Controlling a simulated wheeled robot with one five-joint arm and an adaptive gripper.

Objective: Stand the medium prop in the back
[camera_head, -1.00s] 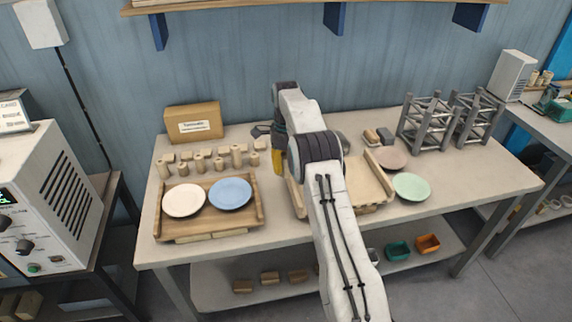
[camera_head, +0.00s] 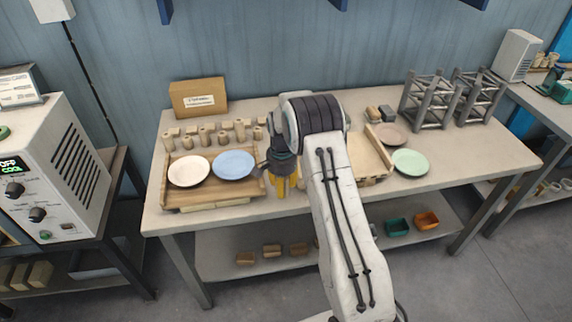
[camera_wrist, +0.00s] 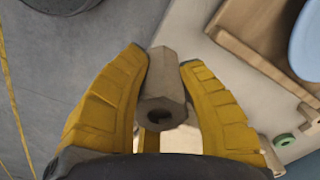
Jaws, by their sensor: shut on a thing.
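My gripper (camera_head: 286,184) is at the front edge of the table, just right of the tray with the plates. In the wrist view its yellow fingers (camera_wrist: 165,75) are shut on a tan faceted prop (camera_wrist: 162,72) with a round hole in its end. The held prop is hidden in the head view, and I cannot tell whether it is the medium one. Several other tan props (camera_head: 205,134) of differing heights stand in rows behind the tray. A wooden tray (camera_head: 172,200) holds a white plate (camera_head: 189,171) and a blue plate (camera_head: 234,165).
A second wooden tray (camera_head: 372,169) is partly behind my arm. A green plate (camera_head: 410,162) and a pinkish plate (camera_head: 390,135) lie right of it. Grey metal racks (camera_head: 432,102) stand at the back right. A cardboard box (camera_head: 198,98) stands at the back left.

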